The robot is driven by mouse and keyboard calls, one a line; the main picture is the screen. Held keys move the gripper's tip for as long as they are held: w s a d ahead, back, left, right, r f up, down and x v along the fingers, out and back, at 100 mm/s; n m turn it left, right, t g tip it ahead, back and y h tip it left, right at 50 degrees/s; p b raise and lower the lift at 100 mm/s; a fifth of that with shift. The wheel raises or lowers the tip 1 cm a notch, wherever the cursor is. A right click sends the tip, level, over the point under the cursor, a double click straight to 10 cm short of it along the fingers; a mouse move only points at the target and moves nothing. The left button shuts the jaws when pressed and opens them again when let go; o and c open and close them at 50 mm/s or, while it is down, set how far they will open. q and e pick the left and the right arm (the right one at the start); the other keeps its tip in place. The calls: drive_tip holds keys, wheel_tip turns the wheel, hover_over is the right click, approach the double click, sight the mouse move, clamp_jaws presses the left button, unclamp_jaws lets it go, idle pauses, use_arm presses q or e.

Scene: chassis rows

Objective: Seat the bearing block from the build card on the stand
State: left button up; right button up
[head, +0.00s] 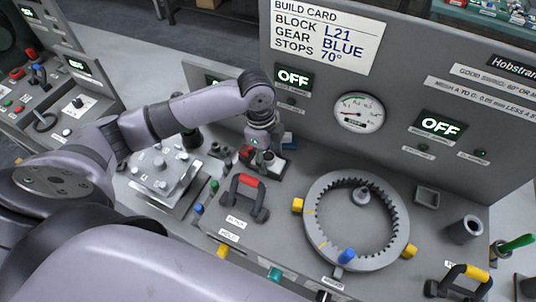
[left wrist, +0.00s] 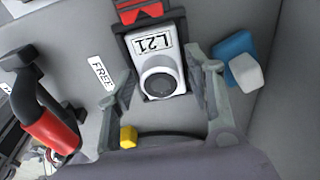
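The bearing block (left wrist: 160,68) is pale, marked L21, with a round dark bore. In the left wrist view it lies within a dark frame (left wrist: 124,50) with a red part (left wrist: 140,10) at its far end. I cannot tell whether it rests fully down or whether this frame is the stand. My left gripper (head: 265,158) also shows in the left wrist view (left wrist: 158,78), with its fingers spread on either side of the block and small gaps visible. The build card (head: 325,35) reads block L21, gear blue, stops 70°. My right gripper is not in view.
A red-handled lever (head: 247,182) stands just in front, and shows in the wrist view (left wrist: 50,130). A blue and white piece (left wrist: 240,65) lies beside the right finger. A ring gear (head: 312,215) is to the right, a studded plate (head: 150,187) to the left. The panel wall (head: 400,80) rises behind.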

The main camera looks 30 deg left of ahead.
use_arm(q)
drive_tip(key=shift+o, duration=1.4)
wheel_tip(320, 180, up, 12)
drive_tip(key=a, duration=0.1)
drive_tip(key=shift+a, duration=0.25)
